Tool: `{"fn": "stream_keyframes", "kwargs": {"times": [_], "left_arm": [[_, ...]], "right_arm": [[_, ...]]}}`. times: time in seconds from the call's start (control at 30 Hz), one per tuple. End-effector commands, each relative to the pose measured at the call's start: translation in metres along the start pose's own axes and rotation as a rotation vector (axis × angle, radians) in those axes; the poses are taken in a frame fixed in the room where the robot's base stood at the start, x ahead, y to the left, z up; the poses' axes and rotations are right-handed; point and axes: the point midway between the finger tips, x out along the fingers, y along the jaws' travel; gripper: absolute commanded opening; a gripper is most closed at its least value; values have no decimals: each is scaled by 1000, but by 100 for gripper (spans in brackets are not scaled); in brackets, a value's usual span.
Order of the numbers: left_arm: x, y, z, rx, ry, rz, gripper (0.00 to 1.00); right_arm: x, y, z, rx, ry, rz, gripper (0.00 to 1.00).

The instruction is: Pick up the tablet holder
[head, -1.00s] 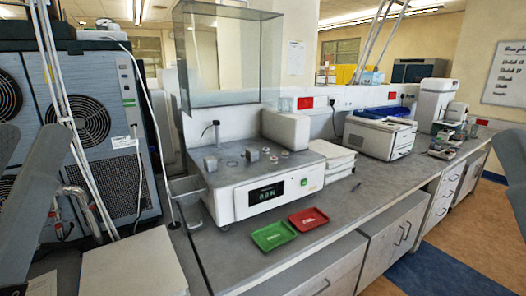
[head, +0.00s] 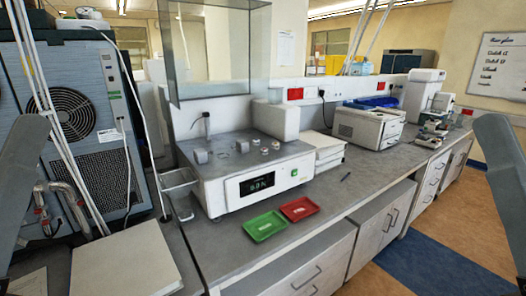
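A white tablet-testing machine (head: 215,192) with a lit display stands on the bench. On its grey top plate sit small grey metal blocks, one at the left (head: 201,156) and one nearer the middle (head: 242,146). Small round pieces (head: 276,144) stand to the right of them. I cannot tell which of these is the tablet holder. My arms show as grey links at the left and right edges, well away from the machine. Neither gripper's fingers are in view.
A green tray (head: 264,226) and a red tray (head: 299,209) lie on the bench before the machine. A clear hood (head: 215,50) stands above its rear. A white stack (head: 322,148) and a printer-like device (head: 368,127) stand right. The front right bench is mostly clear.

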Motion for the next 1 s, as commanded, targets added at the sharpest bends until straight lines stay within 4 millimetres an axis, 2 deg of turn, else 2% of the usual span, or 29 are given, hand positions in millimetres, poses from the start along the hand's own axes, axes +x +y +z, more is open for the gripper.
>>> {"fn": "stream_keyframes", "kwargs": {"times": [0.27, 0.4, 0.43, 0.77, 0.87, 1.0], "left_arm": [[0, 0, 0, 0, 0, 0, 50], [0, 0, 0, 0, 0, 0, 50], [0, 0, 0, 0, 0, 0, 50], [0, 0, 0, 0, 0, 0, 50], [0, 0, 0, 0, 0, 0, 50], [0, 0, 0, 0, 0, 0, 50]], "right_arm": [[0, 0, 0, 0, 0, 0, 52], [0, 0, 0, 0, 0, 0, 77], [0, 0, 0, 0, 0, 0, 80], [0, 0, -2, 37, 8, 0, 80], [-2, -3, -27, 143, 117, -24, 80], [-11, -20, -73, 424, 326, -165, 80]]}}
